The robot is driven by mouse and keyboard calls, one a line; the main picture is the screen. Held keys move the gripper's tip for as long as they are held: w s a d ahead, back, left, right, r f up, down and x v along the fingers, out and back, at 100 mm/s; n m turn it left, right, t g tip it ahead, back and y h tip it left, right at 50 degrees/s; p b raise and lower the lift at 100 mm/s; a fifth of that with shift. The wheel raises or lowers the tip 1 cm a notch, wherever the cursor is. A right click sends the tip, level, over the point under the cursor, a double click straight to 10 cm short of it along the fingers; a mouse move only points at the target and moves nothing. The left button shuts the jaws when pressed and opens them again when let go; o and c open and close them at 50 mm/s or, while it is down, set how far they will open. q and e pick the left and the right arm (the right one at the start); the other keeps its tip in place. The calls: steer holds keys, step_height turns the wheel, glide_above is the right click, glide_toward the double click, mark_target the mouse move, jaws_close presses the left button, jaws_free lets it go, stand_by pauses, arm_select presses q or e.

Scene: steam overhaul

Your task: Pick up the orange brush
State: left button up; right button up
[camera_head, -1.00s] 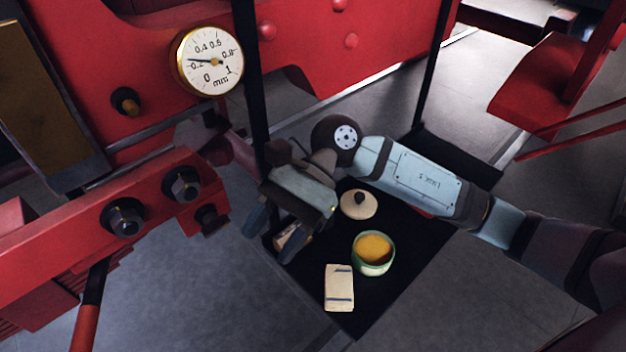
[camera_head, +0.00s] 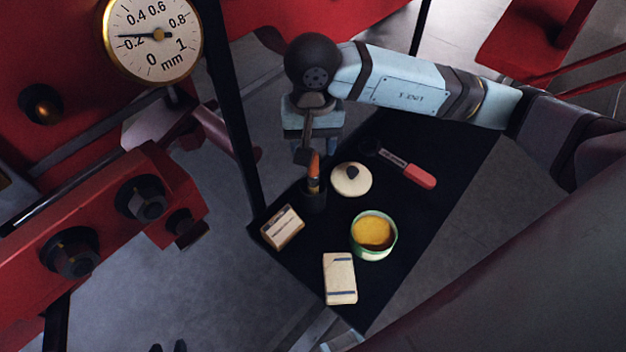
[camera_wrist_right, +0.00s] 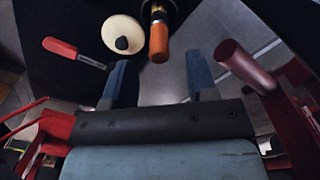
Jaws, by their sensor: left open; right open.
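The orange brush (camera_head: 314,170) stands handle up in a dark cup (camera_head: 313,200) on the black mat (camera_head: 420,215). In the right wrist view the brush's orange end (camera_wrist_right: 159,42) points toward the gap between my right fingers. My right gripper (camera_wrist_right: 159,72) is open and empty, with the brush just beyond its fingertips. In the head view this gripper (camera_head: 313,150) is just behind and above the brush, partly hidden by its own hand. Two dark fingertips of my left gripper (camera_head: 168,347) show at the bottom edge, apart and with nothing between them.
A cream lid (camera_head: 351,180) lies right of the cup. A red-handled tool (camera_head: 418,175), a green tin of yellow paste (camera_head: 373,234), a cream block (camera_head: 340,278) and a tan box (camera_head: 283,228) share the mat. A black post (camera_head: 235,130) and red machinery with a gauge (camera_head: 152,38) stand left.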

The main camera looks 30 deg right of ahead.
mark_target(313, 163)
steer(key=shift+f, duration=0.5)
steer(key=shift+f+p, duration=0.8)
steer(key=shift+f, duration=1.6)
jaws_close()
steer(key=shift+r, duration=0.1)
